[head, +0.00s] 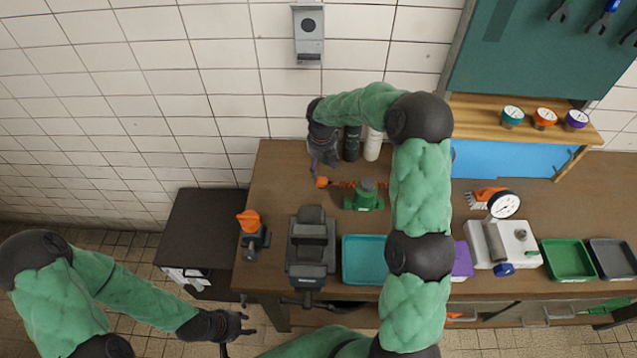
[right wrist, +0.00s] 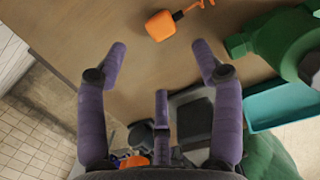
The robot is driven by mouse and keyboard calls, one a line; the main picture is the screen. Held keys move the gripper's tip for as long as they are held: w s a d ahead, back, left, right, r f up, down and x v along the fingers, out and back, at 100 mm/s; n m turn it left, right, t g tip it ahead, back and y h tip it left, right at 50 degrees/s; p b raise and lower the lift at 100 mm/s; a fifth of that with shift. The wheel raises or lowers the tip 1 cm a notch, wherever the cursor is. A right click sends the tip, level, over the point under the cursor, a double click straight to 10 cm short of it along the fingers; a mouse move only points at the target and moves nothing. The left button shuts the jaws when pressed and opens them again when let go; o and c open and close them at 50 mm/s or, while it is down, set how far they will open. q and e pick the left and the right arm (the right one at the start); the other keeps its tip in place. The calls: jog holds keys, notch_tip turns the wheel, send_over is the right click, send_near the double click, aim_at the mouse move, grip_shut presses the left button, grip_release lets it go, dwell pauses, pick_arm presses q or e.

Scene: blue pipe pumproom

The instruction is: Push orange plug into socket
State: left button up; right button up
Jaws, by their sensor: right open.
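The orange plug (head: 321,182) lies on the brown workbench with its orange cord running right; it also shows in the right wrist view (right wrist: 160,26), near the top. A grey wall box (head: 308,30) with a round dark opening, which looks like the socket, is fixed to the tiles above the bench. My right gripper (head: 323,163) is open and empty, just behind the plug in the head view. In the right wrist view its purple fingers (right wrist: 160,62) are spread, with the plug beyond them and apart. My left gripper (head: 242,324) is open and empty, low beside the bench's front left corner.
A green pump-like part (head: 364,196) stands right of the plug, close to its cord. Dark green and white cylinders (head: 373,145) stand behind. A black vise (head: 311,247), an orange-topped valve (head: 250,222) and a teal tray (head: 362,258) occupy the front. The wall around the box is bare.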

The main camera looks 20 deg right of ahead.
aim_at(322, 180)
jog(key=shift+s, duration=0.1)
jog(key=shift+w+d+f+b, duration=0.1)
jog(key=shift+w+f+b, duration=0.1)
jog(key=shift+f, duration=1.2)
jog(key=shift+w+d+f+b, duration=0.1)
jog(key=shift+w+f+b, duration=0.1)
jog(key=shift+f, duration=1.2)
jog(key=shift+w+d+f+b, duration=0.1)
jog(key=shift+w+f+b, duration=0.05)
jog(key=shift+f, duration=1.15)
jog(key=shift+w+d+f+b, duration=0.1)
jog(key=shift+w+f+b, duration=0.05)
jog(key=shift+f, duration=1.1)
jog(key=c, duration=1.1)
